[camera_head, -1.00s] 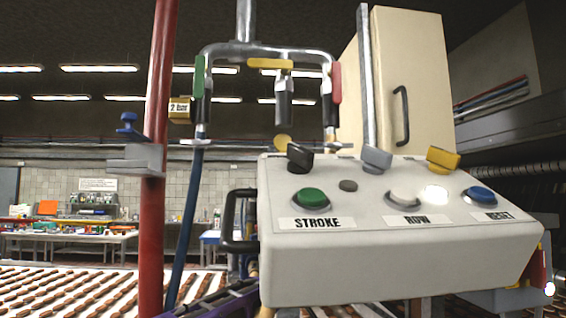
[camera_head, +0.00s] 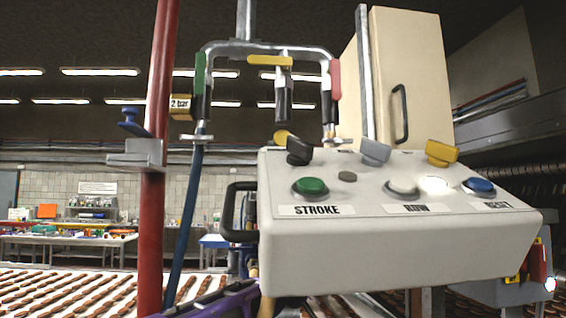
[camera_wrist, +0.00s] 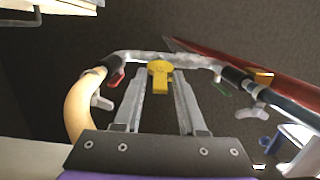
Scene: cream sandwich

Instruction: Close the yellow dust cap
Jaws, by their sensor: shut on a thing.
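The yellow dust cap (camera_wrist: 160,68) is a round disc with a tab, seen from below in the wrist view in front of the pipe manifold. My gripper (camera_wrist: 161,84) reaches up to it, with one finger on each side, and is shut on its tab. In the head view only part of the cap (camera_head: 282,136) shows, tilted below the middle outlet (camera_head: 283,98) and behind the black knob. The outlet's black end appears uncovered there. My gripper is hidden behind the control panel in the head view.
The grey control panel (camera_head: 390,250) with buttons and knobs blocks much of the view. A red post (camera_head: 158,190) and a blue hose (camera_head: 187,220) stand to the left. The manifold has green, yellow and red valve levers. A beige cabinet (camera_head: 420,70) is behind.

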